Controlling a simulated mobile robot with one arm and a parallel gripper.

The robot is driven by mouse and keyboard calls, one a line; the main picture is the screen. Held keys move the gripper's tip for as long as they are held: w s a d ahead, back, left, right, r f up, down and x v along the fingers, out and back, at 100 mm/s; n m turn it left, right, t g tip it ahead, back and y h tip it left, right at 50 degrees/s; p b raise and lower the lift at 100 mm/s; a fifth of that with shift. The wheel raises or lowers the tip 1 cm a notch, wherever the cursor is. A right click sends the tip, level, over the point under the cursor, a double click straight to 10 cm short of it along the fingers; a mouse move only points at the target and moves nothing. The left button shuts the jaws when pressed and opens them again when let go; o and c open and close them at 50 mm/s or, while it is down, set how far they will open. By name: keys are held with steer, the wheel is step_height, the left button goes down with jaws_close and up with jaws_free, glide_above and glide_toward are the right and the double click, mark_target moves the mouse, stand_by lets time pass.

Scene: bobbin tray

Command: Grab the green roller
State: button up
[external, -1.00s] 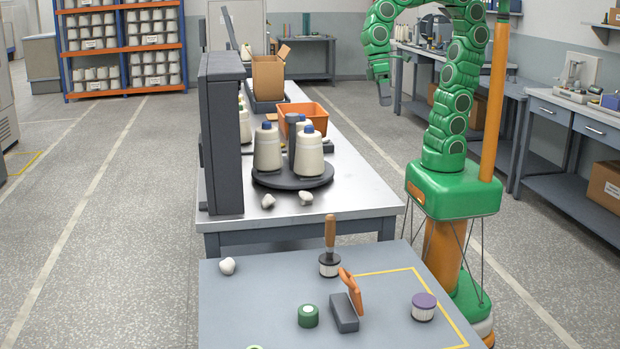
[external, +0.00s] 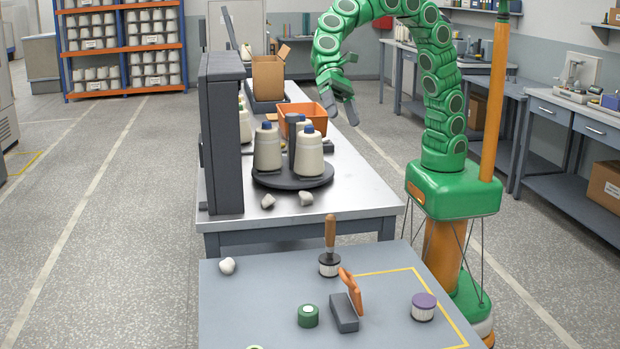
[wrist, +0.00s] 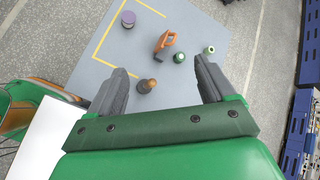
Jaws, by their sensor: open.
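The green roller (external: 308,316) is a short green cylinder with a pale centre on top. It stands on the grey-blue front table (external: 240,310), left of a dark block with an orange handle. In the wrist view the green roller (wrist: 179,57) shows between my fingers, nearer the right one. A second round piece (wrist: 209,49), pale with a green rim, lies near it; the external view cuts it off at the bottom edge. My gripper (external: 340,105) is open and empty, high in the air above the right side of the metal bench, well away from the roller.
A brush-like tool with an upright wooden handle (external: 330,235), the orange-handled block (external: 343,312) and a purple-topped roller (external: 424,306) stand near the green roller. A white lump (external: 227,266) lies at left. Tall cones (external: 309,155) stand on the bench behind.

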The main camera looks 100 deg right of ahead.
mark_target(308, 309)
steer(key=shift+w+a+f+m+t+y, duration=0.3)
steer(key=shift+w+a+f+m+y, duration=1.25)
steer(key=shift+w+a, duration=2.5)
steer(key=shift+w+a+f+m+t+y, duration=0.4)
steer(key=shift+w+a+m, duration=2.35)
steer(key=shift+a, duration=2.4)
step_height(308, 309, down, 35)
steer(key=shift+w+r, duration=0.1)
steer(key=shift+r, duration=0.1)
steer(key=shift+x, duration=3.9)
steer(key=shift+r, duration=0.15)
steer(key=c, duration=1.1)
